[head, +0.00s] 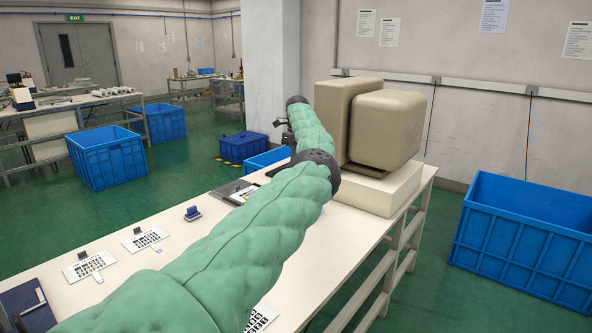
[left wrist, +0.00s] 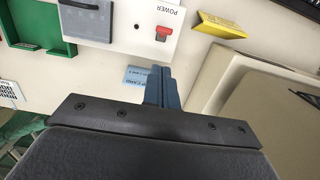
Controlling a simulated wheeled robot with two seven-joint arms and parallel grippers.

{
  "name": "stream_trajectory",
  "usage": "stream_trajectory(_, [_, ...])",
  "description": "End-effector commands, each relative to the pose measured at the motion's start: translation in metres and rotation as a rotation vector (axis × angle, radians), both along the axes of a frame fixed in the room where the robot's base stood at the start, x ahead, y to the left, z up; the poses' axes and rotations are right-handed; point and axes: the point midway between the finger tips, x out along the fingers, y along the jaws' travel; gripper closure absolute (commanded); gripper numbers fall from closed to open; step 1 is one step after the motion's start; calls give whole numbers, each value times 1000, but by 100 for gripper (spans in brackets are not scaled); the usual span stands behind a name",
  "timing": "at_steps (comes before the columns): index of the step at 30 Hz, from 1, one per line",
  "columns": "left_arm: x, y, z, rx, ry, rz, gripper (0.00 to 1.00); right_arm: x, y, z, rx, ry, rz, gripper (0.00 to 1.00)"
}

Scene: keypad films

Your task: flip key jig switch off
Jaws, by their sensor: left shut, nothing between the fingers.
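The jig is a white box (left wrist: 125,50) with the word POWER printed on it, seen at the top of the left wrist view. A small red switch (left wrist: 163,33) sits on it beside that word; I cannot tell which way it is tipped. My left gripper (left wrist: 161,70) is shut and empty, its blue-grey fingertips a little below the switch in the picture and apart from it. In the head view my green-sleeved left arm reaches toward the beige machine and hides much of the bench; the switch cannot be made out there. My right gripper is not in view.
A two-part beige machine (head: 385,125) stands at the bench's far end, close to my arm. In the left wrist view there are a yellow sign (left wrist: 222,25), a green tray (left wrist: 17,28) and a blue label (left wrist: 133,76). Keypad sheets (head: 90,265) lie on the bench (head: 185,270). Blue crates (head: 520,240) stand on the floor.

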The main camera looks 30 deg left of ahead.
Motion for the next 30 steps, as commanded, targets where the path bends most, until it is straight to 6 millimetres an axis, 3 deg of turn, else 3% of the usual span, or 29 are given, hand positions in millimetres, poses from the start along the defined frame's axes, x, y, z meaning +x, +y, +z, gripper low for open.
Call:
stream_trajectory(3, [1, 1, 18, 0, -2, -2, 100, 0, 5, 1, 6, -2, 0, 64])
stream_trajectory(9, [1, 3, 32, 0, -1, -2, 100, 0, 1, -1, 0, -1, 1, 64])
stream_trajectory(30, [1, 3, 34, 0, -1, -2, 100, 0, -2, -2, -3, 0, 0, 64])
